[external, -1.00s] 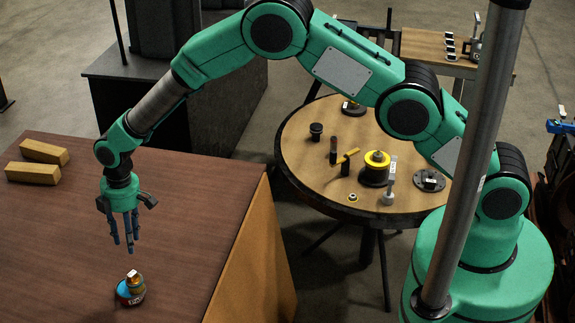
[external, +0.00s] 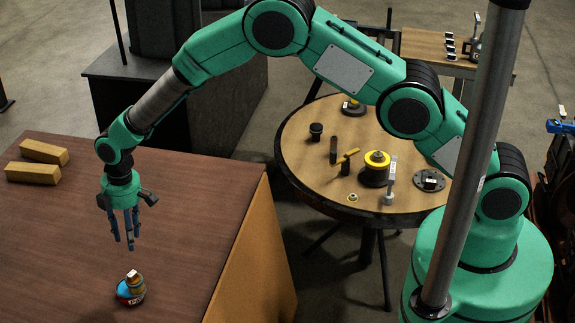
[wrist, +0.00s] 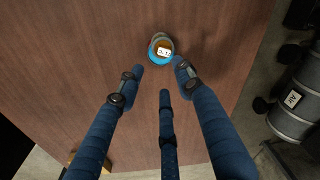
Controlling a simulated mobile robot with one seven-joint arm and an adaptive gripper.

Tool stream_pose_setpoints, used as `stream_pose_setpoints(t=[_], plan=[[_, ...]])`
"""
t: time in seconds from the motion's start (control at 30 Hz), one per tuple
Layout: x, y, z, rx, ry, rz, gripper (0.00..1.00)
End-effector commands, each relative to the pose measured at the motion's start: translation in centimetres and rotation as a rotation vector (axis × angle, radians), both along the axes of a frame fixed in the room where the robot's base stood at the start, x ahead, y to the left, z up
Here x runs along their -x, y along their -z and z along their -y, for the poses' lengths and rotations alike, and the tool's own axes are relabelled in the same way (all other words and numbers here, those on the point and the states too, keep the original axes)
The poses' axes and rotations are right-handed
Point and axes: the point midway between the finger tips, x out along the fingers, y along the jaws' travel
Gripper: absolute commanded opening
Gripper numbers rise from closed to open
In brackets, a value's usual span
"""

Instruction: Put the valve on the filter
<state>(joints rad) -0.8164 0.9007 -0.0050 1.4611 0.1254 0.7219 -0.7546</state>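A small blue and red can-like piece, which looks like the filter (external: 124,292), stands on the brown table near its front edge. A brass-coloured round piece with a white tag, which looks like the valve (external: 136,281), shows at its top. It appears to rest on the filter, but I cannot tell how squarely. In the wrist view the brass rim and white tag of the valve (wrist: 163,51) overlap the blue filter (wrist: 160,61), beyond the fingertips. My gripper (external: 125,240) hangs above and behind them, its three blue fingers spread open and empty, touching nothing.
Two wooden blocks (external: 38,162) lie at the brown table's (external: 70,230) far left. The rest of that top is clear. A round table (external: 300,160) to the right holds several parts, including a yellow-topped one (external: 376,168). A grey pole (external: 480,150) stands in front.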

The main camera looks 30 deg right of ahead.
Motion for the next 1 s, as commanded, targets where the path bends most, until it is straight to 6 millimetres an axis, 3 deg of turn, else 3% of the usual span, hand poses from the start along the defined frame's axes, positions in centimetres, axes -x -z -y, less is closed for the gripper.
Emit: stream_pose_setpoints(t=[0.17,0.37,0.67,1.0], plan=[[-1.3,-3.3,1.9,-0.010,0.043,0.011,0.36],[-3.3,-9.3,6.3,-0.027,0.135,0.029,0.36],[-5.1,-19.2,15.0,-0.054,0.301,0.061,0.36],[-4.5,-28.8,25.4,-0.088,0.489,0.098,0.36]])
